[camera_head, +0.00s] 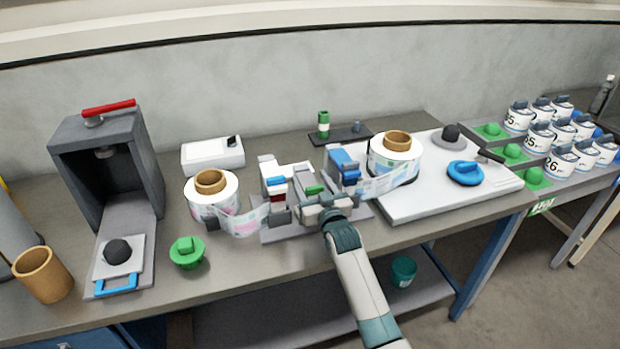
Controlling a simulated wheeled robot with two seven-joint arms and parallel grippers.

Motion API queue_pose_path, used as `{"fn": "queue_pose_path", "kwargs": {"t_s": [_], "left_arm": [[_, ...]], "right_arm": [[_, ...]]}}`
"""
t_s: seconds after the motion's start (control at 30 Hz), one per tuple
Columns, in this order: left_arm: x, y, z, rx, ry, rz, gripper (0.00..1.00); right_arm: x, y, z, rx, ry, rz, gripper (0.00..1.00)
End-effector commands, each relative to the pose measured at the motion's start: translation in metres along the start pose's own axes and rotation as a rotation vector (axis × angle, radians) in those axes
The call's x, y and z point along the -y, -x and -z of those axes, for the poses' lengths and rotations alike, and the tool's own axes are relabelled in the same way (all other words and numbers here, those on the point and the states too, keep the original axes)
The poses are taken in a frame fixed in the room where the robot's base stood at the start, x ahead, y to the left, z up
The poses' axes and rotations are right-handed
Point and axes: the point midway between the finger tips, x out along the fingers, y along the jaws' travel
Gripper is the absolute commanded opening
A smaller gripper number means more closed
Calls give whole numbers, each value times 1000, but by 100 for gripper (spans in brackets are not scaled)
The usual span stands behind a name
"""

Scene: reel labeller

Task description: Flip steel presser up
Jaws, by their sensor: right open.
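The reel labeller (272,232) stands mid-table, with grey, blue, red and green parts on a grey base. A label reel (203,207) sits at its left and another reel (392,163) at its right. Printed label web runs from both reels toward the middle. My right gripper (318,205) is open at the front of the labeller, close to its middle parts and below a green piece (315,189). The steel presser cannot be told apart from the other grey parts there, and my gripper hides some of them. My left gripper is not in view.
A grey press with a red handle (108,107) stands at the left, near a tan cup (42,272). A green knob (186,250) sits left of the labeller. A white board (430,197) with a blue knob (464,172) lies right. Several white jars (561,160) stand far right.

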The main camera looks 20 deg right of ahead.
Motion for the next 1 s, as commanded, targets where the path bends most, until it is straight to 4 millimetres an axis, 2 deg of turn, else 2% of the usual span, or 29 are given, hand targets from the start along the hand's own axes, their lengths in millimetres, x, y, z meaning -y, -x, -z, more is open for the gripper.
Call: {"fn": "queue_pose_path", "kwargs": {"t_s": [0.17,0.47,0.57,0.7,0.73,1.0], "left_arm": [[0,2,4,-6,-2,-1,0],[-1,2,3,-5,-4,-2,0],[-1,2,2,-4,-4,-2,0],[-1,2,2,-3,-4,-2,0],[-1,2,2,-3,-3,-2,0],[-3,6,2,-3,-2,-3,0]], "right_arm": [[0,-9,1,-1,0,0,58],[0,-10,0,0,0,0,58],[0,-10,0,0,0,0,39],[0,-10,0,0,0,0,5],[0,-10,0,0,0,0,0],[-3,-14,3,19,1,0,0]]}}
